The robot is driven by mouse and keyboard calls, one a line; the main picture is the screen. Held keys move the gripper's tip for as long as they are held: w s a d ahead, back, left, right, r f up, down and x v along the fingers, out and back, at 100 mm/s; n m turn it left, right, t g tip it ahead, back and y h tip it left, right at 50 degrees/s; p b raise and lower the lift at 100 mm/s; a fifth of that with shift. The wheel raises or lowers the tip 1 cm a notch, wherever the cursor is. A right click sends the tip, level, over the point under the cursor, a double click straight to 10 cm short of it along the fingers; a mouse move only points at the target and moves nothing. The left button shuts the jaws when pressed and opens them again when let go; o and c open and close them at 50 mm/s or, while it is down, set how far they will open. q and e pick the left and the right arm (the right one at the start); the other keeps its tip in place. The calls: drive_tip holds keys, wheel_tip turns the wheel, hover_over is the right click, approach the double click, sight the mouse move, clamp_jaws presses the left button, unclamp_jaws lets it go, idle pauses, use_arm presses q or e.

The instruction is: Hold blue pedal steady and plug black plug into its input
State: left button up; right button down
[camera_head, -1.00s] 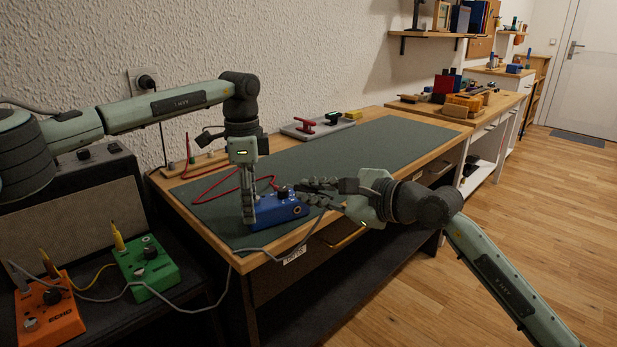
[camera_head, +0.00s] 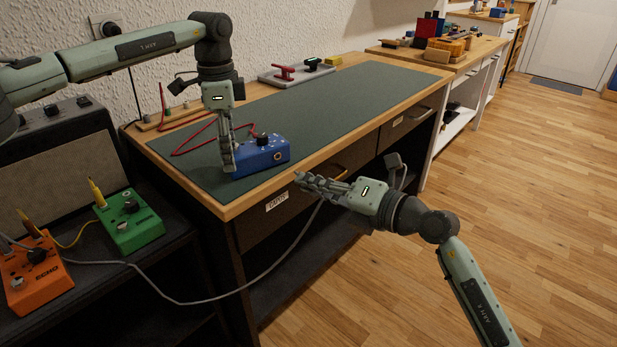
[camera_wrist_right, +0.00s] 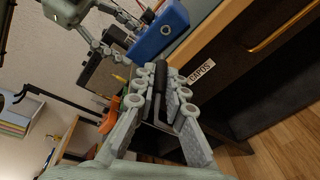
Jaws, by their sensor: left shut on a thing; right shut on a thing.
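The blue pedal (camera_head: 266,157) sits on the green mat near the front edge of the workbench, its round input (camera_head: 277,156) on the side facing right. My left gripper (camera_head: 229,168) points down at the pedal's left end and is shut on it. My right gripper (camera_head: 303,180) is in front of the bench edge, apart from the pedal. In the right wrist view, it is shut on the black plug (camera_wrist_right: 160,78), which lies between its fingers. The blue pedal (camera_wrist_right: 160,34) shows just beyond the fingertips there. The plug's grey cable (camera_head: 262,277) hangs from the right gripper.
The bench has a wooden front edge and a labelled drawer (camera_head: 283,205) below. A red cable (camera_head: 197,135) lies on the mat behind the left gripper. Green (camera_head: 130,222) and orange (camera_head: 35,275) pedals stand at left. The mat's right side is clear.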

use_arm(q)
drive_tip(key=shift+s+d+f, duration=0.1)
drive_tip(key=shift+s+f, duration=0.05)
drive_tip(key=shift+f, duration=0.1)
use_arm(e)
approach(274, 160)
drive_tip(key=shift+w+a+f, duration=0.2)
drive_tip(key=shift+w+a, duration=0.1)
drive_tip(key=shift+a, duration=0.4)
drive_tip(key=shift+w+a+f, duration=0.25)
drive_tip(key=shift+w+a, duration=0.05)
drive_tip(key=shift+a, duration=0.4)
use_arm(q)
drive_tip(key=shift+c, duration=0.2)
use_arm(e)
drive_tip(key=shift+w+a, duration=0.35)
drive_tip(key=shift+w, duration=0.3)
drive_tip(key=shift+w+a, duration=0.4)
drive_tip(key=shift+w, duration=0.25)
idle(0.3)
drive_tip(key=c, duration=1.5)
unclamp_jaws()
drive_tip(key=shift+s, duration=0.1)
drive_tip(key=shift+v, duration=2.5)
